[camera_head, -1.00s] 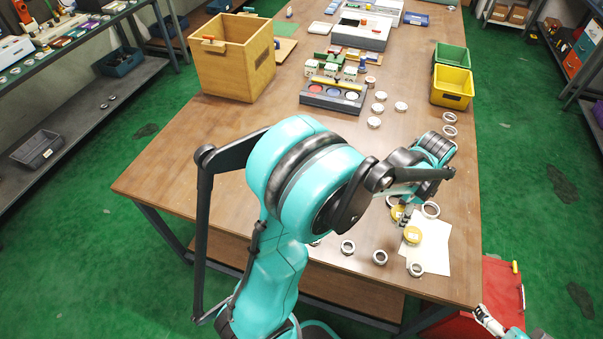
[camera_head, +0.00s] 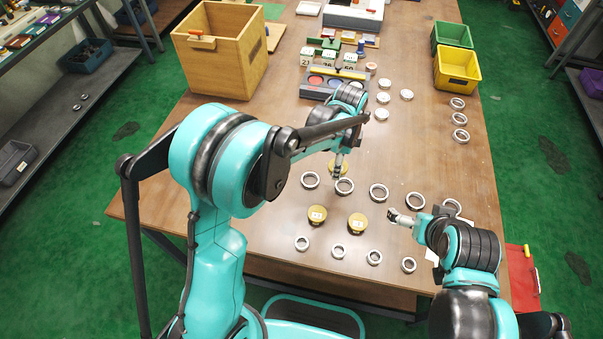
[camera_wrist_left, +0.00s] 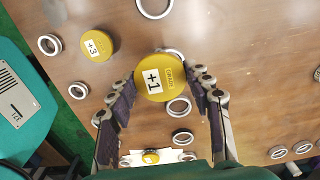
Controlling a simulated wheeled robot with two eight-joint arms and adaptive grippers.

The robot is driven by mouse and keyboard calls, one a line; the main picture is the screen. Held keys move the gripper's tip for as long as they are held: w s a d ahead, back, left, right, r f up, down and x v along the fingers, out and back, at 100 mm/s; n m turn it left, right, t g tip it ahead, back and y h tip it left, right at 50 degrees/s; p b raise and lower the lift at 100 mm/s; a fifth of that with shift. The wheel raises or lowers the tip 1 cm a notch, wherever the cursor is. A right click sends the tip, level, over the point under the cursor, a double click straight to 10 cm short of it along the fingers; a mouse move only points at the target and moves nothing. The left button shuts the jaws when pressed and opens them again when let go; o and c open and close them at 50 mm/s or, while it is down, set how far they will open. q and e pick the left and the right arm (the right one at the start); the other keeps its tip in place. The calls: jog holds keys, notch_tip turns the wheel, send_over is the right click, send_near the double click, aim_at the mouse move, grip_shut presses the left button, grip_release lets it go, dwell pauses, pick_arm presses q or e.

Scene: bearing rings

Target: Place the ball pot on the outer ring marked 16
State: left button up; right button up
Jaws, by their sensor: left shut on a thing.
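My left gripper (camera_head: 337,170) is shut on a round gold ball pot (camera_head: 334,162), held over the table among the rings. In the left wrist view this pot (camera_wrist_left: 163,77) has a "+1" label and sits between the fingers, partly covering a steel ring (camera_wrist_left: 173,52). Nearby in the head view are silver rings (camera_head: 344,186), (camera_head: 310,180) and (camera_head: 379,193); I cannot read a 16 on any. Two more gold pots (camera_head: 317,215), (camera_head: 357,224) stand in front. A "+3" pot (camera_wrist_left: 97,45) shows in the wrist view. My right gripper (camera_head: 395,215) points left; its opening is unclear.
Several smaller rings (camera_head: 338,251) line the table's near side. White paper (camera_wrist_left: 127,160) with another gold pot (camera_wrist_left: 151,157) shows in the wrist view. A wooden box (camera_head: 245,60), a dark tray (camera_head: 318,91) and yellow (camera_head: 458,69) and green bins stand farther back.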

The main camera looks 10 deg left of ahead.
pick_arm(q)
jog(key=b, duration=0.2)
send_over(310, 179)
notch_tip(310, 179, down, 5)
jog(key=shift+f, duration=0.2)
jog(key=shift+f+b, duration=0.9)
jog(key=shift+f, duration=1.05)
jog(key=shift+f, duration=0.1)
jog(key=o, duration=1.2)
jog(key=shift+o, duration=0.2)
